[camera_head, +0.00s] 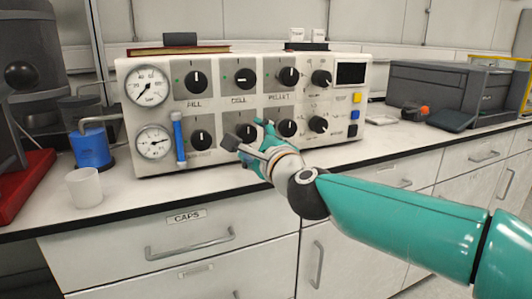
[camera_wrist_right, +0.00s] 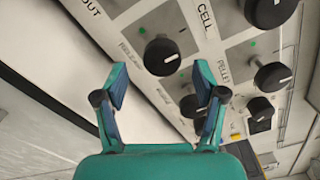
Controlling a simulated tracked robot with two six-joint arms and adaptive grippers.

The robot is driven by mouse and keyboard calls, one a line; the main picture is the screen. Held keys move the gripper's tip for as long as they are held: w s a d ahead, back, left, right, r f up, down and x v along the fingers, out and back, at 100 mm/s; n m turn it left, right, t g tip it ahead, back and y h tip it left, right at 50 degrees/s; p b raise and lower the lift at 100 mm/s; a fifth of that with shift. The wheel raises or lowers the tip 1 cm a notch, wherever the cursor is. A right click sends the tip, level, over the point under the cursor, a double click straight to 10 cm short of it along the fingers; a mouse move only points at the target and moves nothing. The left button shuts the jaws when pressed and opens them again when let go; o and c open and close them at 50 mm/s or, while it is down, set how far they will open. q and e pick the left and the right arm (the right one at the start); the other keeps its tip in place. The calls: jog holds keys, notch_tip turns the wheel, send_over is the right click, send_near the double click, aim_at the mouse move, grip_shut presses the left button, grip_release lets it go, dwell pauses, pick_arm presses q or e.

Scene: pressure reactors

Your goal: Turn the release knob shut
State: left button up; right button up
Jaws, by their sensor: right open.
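The control panel (camera_head: 222,105) stands on the bench with several black knobs. The knob in the lower row under the CELL knob (camera_head: 244,131) has a small blurred label that appears to read release; it is partly behind my right gripper in the head view. In the right wrist view this knob (camera_wrist_right: 162,57) lies just beyond and between the fingertips, with a white pointer mark on its face. My right gripper (camera_wrist_right: 160,80) is open and empty, with its fingers either side of the knob's line and apart from it. It also shows in the head view (camera_head: 250,138). My left gripper is not in view.
A neighbouring knob (camera_wrist_right: 191,105) sits close to the right fingertip. Two gauges (camera_head: 152,114) and a blue tube (camera_head: 178,137) are at the panel's left. A white cup (camera_head: 84,187) and blue container (camera_head: 91,149) stand further left. The bench front is clear.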

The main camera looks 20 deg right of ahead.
jog(key=s, duration=0.7)
jog(key=shift+s+d, duration=0.15)
jog(key=shift+s, duration=0.05)
jog(key=shift+f, duration=0.1)
